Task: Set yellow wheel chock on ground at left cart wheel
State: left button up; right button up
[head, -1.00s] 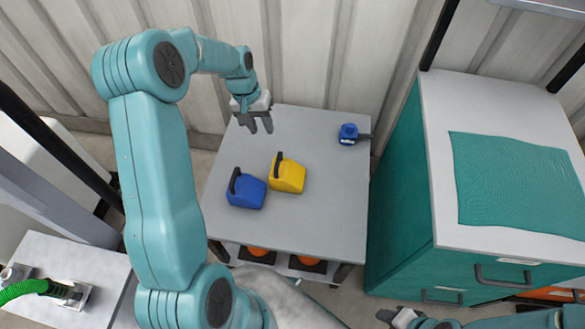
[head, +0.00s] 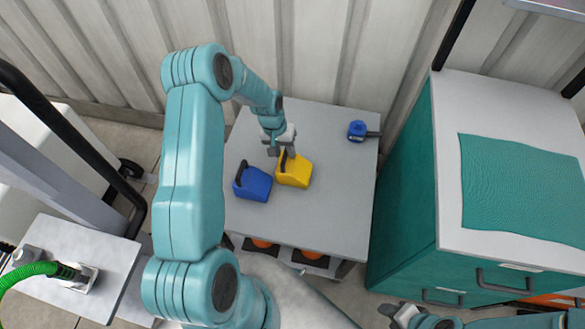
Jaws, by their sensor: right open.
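The yellow wheel chock (head: 294,172) sits on the grey table in the head view, with its dark handle partly hidden by my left gripper. My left gripper (head: 281,152) is right at the handle, pointing down. I cannot tell whether its fingers are closed on the handle. A dark cart wheel (head: 131,169) shows on the floor at the left, beside the cart's black rail. My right gripper (head: 393,314) is open and empty at the bottom edge, low in front of the teal cabinet.
A blue chock-like block (head: 252,184) with a dark handle sits just left of the yellow one. A small blue item (head: 357,130) lies at the back right of the grey table (head: 335,205). A teal cabinet (head: 405,200) stands at the right. A green hose (head: 30,270) is at lower left.

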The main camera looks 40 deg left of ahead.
aim_at(294, 166)
pick_arm(q)
notch_tip(294, 166, down, 2)
jog(key=shift+w+d+f, duration=0.15)
jog(key=shift+c, duration=0.3)
grip_shut()
dwell(1.1)
